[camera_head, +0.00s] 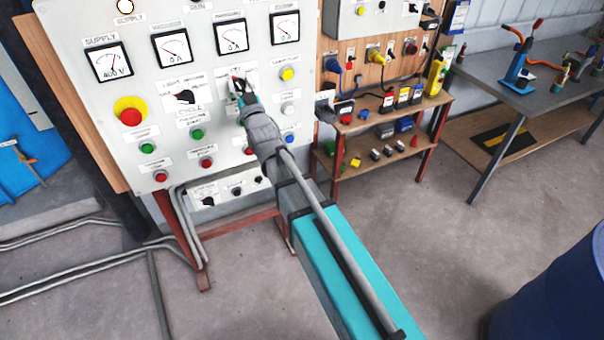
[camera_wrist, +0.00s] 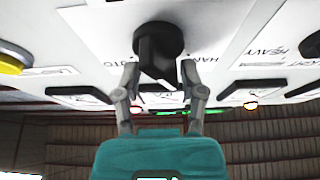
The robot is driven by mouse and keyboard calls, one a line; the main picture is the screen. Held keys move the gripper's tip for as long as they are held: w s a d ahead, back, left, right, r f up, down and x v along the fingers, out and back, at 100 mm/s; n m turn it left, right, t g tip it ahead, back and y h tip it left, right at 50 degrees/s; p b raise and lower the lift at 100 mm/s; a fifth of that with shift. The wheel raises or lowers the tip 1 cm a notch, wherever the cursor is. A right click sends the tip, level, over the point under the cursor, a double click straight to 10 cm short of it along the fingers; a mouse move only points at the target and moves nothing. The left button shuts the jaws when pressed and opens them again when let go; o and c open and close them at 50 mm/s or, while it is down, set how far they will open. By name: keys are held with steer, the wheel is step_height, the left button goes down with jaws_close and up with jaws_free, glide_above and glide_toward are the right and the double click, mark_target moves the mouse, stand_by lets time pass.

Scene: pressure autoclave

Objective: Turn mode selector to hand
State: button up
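The mode selector, a black rotary knob (camera_wrist: 158,45) on a white plate, is at the top middle of the wrist view. Letters reading HAN show to its right and letters ending in TO to its left, partly covered. Its grip bar stands between my fingers; its exact setting cannot be told. My gripper (camera_wrist: 160,78) is open, one finger on each side of the bar, with gaps showing on both sides. In the head view my gripper (camera_head: 239,92) is at the panel and hides most of the knob.
The panel (camera_head: 225,110) also carries a light-to-heavy selector (camera_head: 184,97) just left, a red emergency button (camera_head: 130,115), meters above and push buttons below. A yellow button (camera_head: 287,73) and a white button (camera_head: 288,108) are close on the right. A shelf (camera_head: 350,165) stands further right.

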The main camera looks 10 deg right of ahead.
steer(key=b+v, duration=0.5)
steer(key=v, duration=0.8)
steer(key=d+f+m+g+h, duration=0.1)
steer(key=d+f+g+h, duration=0.2)
steer(key=f, duration=0.6)
steer(key=s+d+f+m+g+h, duration=0.1)
steer(key=d+f+g+h, duration=0.1)
steer(key=d+f+g, duration=0.6)
steer(key=shift+d+f+g+h, duration=0.3)
steer(key=shift+d+f+h, duration=0.15)
steer(key=shift+f, duration=0.75)
steer(key=shift+s+d+f, duration=0.1)
steer(key=shift+s, duration=0.05)
steer(key=s+d+f+g, duration=0.2)
steer(key=s+g, duration=0.1)
steer(key=s, duration=0.1)
steer(key=s+d+f+m+g, duration=0.1)
steer(key=s+d+f+g, duration=0.1)
steer(key=s, duration=0.3)
steer(key=s+d+f+g+h, duration=0.1)
steer(key=s+d+f+g, duration=0.1)
steer(key=s+d+g, duration=0.1)
steer(key=shift+s+d+m+g, duration=0.3)
steer(key=shift+s+d+g, duration=0.1)
steer(key=shift+s+g, duration=0.45)
steer(key=shift+o, duration=0.4)
steer(key=shift+w+f, duration=0.1)
